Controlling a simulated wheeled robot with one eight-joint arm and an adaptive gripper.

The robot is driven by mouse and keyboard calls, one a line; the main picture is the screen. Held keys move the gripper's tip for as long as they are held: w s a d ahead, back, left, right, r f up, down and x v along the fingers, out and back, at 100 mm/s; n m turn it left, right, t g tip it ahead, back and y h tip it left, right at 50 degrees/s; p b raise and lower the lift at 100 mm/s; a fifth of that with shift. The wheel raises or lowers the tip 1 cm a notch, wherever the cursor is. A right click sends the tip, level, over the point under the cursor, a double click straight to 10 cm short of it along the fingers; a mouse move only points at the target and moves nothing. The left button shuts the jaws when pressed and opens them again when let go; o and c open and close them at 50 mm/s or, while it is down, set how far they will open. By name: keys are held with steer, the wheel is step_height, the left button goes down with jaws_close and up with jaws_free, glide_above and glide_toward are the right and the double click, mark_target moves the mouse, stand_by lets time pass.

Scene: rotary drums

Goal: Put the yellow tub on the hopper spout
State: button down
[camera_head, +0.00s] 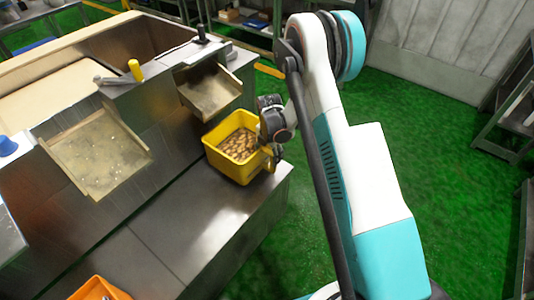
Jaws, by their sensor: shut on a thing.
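The yellow tub (212,150), filled with small brown pieces, is at the right end of the steel ledge, below a hopper spout. My gripper (270,152) is shut on the tub's right rim; my arm's wrist hides part of that side. The hopper spout (212,92) above and left of the tub is a tilted metal chute with a tan rim. A second, wider spout (102,152) slopes down farther left. Whether the tub rests on the ledge or is slightly above it, I cannot tell.
The steel ledge (160,248) is bare in its middle. An orange tub (98,290) is at the bottom edge. A yellow-handled lever (135,70) and a black-knobbed lever (201,33) sit atop the machine. Green floor (440,150) is open to the right; shelving (512,115) stands at far right.

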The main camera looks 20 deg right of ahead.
mark_target(268, 167)
steer(key=shift+f+b, duration=1)
steer(key=shift+f, duration=1.95)
steer(key=c, duration=0.5)
jaws_free()
steer(key=shift+r, duration=0.1)
